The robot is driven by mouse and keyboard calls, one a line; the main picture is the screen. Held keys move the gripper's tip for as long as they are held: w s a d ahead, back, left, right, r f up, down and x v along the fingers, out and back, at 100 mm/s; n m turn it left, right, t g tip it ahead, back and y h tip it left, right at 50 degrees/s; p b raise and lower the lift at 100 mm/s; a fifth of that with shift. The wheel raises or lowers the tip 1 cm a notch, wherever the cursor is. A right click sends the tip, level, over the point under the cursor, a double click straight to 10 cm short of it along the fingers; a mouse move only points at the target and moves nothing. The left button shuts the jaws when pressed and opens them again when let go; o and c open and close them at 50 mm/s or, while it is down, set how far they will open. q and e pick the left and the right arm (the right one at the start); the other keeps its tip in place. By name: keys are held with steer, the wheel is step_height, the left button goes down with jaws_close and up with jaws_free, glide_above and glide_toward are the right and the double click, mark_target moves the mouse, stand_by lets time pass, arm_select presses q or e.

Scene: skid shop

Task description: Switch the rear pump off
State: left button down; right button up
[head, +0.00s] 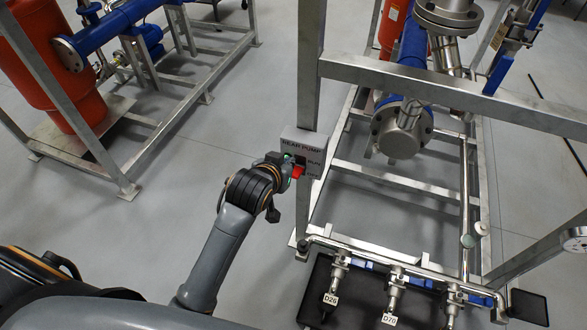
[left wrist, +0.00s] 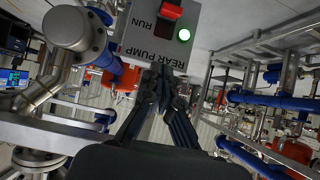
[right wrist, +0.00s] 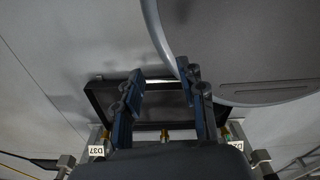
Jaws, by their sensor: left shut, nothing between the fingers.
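The rear pump switch box (head: 302,143) is a grey box on a steel frame post, marked REAR PUMP, RUN and OFF. Its red switch handle (head: 297,172) shows low on the face, near the OFF mark. My right gripper (right wrist: 160,72) is open and empty, away from the box.
A steel rail (head: 450,94) runs right from the post. Another skid with a red tank (head: 50,70) stands at left. Grey floor (head: 180,210) lies clear between the skids.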

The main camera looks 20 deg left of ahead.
arm_select(q)
glide_above(294, 175)
steer(key=w, duration=0.1)
step_height(294, 175, down, 4)
steer(key=shift+w+f, duration=0.15)
steer(key=shift+s+f, duration=0.2)
steer(key=shift+f, duration=1.05)
steer(key=shift+s+f, duration=0.35)
steer(key=shift+f, duration=0.4)
arm_select(e)
steer(key=shift+w+a+f, duration=0.1)
steer(key=shift+w+f, duration=0.1)
steer(key=shift+w, duration=0.05)
arm_select(q)
steer(key=shift+s, duration=0.1)
steer(key=shift+s+f+t+b, duration=0.15)
steer(key=shift+f+t+b, duration=0.2)
steer(key=shift+b, duration=0.35)
arm_select(e)
steer(key=shift+f, duration=0.55)
